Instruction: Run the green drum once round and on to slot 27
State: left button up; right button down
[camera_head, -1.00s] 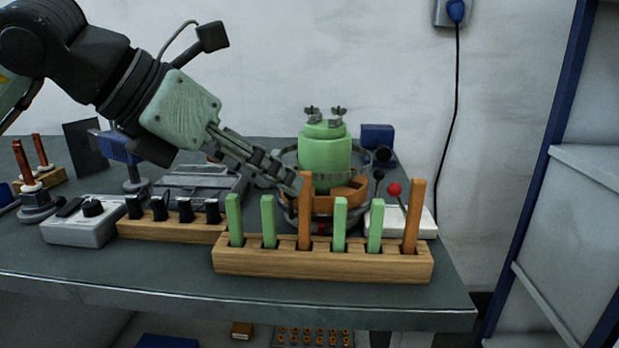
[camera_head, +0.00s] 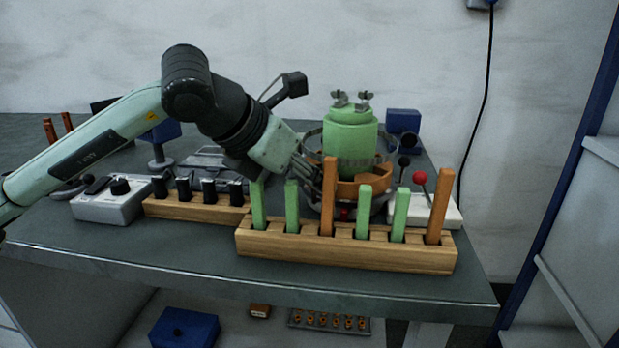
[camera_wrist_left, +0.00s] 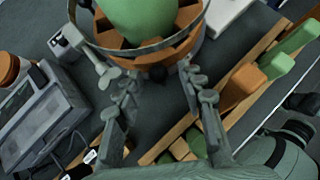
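The green drum (camera_head: 350,145) stands upright at the back right of the bench, with two small grey wing-shaped fittings on top. An orange slotted ring (camera_head: 372,187) surrounds its lower part, and a thin metal hoop circles it. My left gripper (camera_head: 316,178) is low at the ring's left front, partly hidden behind the wooden rack. In the left wrist view the drum (camera_wrist_left: 135,18) and ring (camera_wrist_left: 185,42) lie just beyond the fingertips (camera_wrist_left: 158,85). The fingers are apart with nothing held between them. Contact with the ring cannot be told. Slot numbers are not legible. My right gripper is not in view.
A wooden rack (camera_head: 345,249) of green and orange upright bars stands close in front of the drum. A rack of black-topped pieces (camera_head: 196,207) and a grey control box (camera_head: 110,203) are to its left. A red-knobbed lever (camera_head: 420,179) stands right of the drum.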

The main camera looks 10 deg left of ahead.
pick_arm(q)
jog(key=shift+f, duration=0.15)
jog(key=shift+c, duration=0.2)
grip_shut()
jog(key=shift+w, duration=0.1)
